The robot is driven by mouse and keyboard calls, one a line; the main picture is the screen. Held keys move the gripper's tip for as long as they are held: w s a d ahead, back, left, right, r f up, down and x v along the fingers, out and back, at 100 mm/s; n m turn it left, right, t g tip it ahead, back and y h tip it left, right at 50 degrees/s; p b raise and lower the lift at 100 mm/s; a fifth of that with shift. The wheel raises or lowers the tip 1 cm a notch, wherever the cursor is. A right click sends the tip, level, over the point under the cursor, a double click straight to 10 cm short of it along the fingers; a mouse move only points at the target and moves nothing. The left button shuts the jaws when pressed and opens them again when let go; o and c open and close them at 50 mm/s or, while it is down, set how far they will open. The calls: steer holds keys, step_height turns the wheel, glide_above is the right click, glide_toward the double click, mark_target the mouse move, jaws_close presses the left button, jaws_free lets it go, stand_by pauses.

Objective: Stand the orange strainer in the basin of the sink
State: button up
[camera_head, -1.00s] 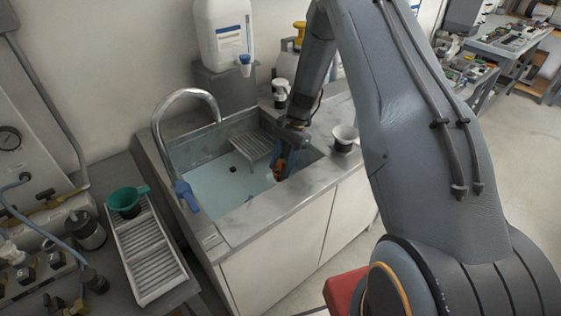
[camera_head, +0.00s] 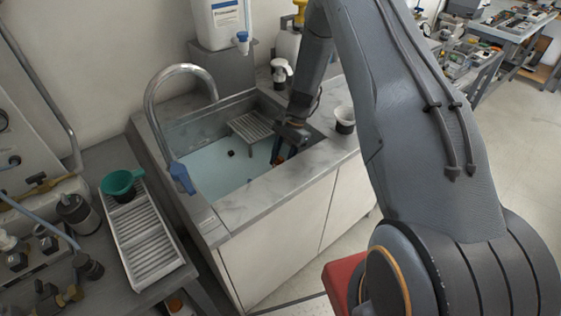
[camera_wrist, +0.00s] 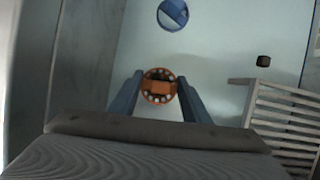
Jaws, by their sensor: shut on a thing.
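The orange strainer (camera_wrist: 159,86) shows in the wrist view between my two blue fingers, a round piece with light holes in it. My gripper (camera_wrist: 158,97) is shut on it, over the pale floor of the sink. In the head view my gripper (camera_head: 280,152) reaches down inside the right end of the sink basin (camera_head: 215,166); the strainer is mostly hidden there by my fingers and the front rim. I cannot tell whether the strainer touches the basin floor.
A slatted rack (camera_head: 251,129) sits at the back of the basin, close to my gripper. A curved faucet (camera_head: 150,95) stands at the left.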

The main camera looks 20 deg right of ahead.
steer(key=shift+f, duration=0.15)
steer(key=shift+f+b, duration=0.8)
steer(key=shift+f, duration=0.4)
steer(key=o, duration=1.1)
steer(key=c, duration=0.4)
steer(key=shift+r, duration=0.15)
steer(key=shift+r+p, duration=1.95)
steer(key=shift+r, duration=1.95)
